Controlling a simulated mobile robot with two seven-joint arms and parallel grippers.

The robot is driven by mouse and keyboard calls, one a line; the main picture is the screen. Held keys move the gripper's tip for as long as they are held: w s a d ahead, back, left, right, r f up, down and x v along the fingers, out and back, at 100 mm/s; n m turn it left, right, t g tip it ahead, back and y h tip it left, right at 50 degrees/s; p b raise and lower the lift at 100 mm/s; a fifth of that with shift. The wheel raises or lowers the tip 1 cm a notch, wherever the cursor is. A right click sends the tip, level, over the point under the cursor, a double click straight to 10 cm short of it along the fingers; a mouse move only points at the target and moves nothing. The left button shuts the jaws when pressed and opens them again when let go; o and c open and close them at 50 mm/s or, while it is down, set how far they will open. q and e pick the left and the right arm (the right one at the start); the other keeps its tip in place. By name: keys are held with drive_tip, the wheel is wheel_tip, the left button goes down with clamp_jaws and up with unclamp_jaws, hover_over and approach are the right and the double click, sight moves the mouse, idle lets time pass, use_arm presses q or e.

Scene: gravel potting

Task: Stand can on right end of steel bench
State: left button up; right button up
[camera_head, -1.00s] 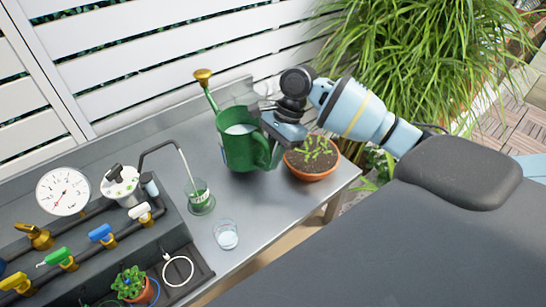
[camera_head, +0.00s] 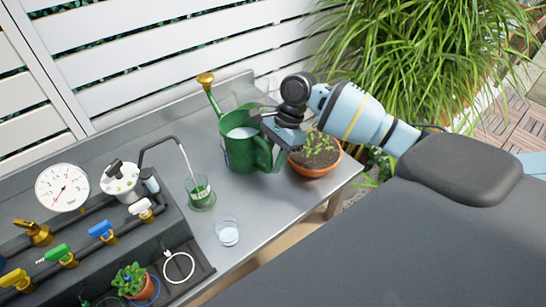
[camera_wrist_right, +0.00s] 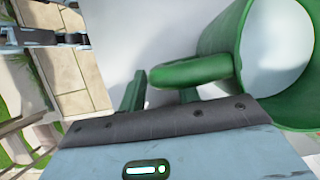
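The green watering can (camera_head: 238,152), with a brass-coloured rose on its spout and pale contents, is upright over the right part of the steel bench (camera_head: 270,212), just left of the potted seedlings. I cannot tell whether its base touches the bench. My right gripper (camera_head: 282,132) is at the can's handle on its right side and appears shut on it. In the right wrist view the handle (camera_wrist_right: 190,75) is at the fingers (camera_wrist_right: 160,93), partly covering one, and the can (camera_wrist_right: 282,65) is at the upper right. My left gripper is not in view.
A terracotta pot of seedlings (camera_head: 315,155) stands close to the can at the bench's right end. A green-marked glass (camera_head: 199,193) and a clear glass (camera_head: 227,232) stand left and in front. Valves and a gauge (camera_head: 62,187) fill the left. A slatted fence is behind.

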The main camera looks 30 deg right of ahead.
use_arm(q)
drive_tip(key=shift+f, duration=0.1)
use_arm(e)
drive_tip(key=shift+o, duration=0.6)
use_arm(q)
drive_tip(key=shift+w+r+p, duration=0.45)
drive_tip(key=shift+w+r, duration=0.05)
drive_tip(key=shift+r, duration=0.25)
use_arm(e)
drive_tip(key=v, duration=1.2)
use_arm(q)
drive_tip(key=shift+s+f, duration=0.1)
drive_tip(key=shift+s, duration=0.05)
use_arm(e)
drive_tip(key=shift+s+a, duration=0.1)
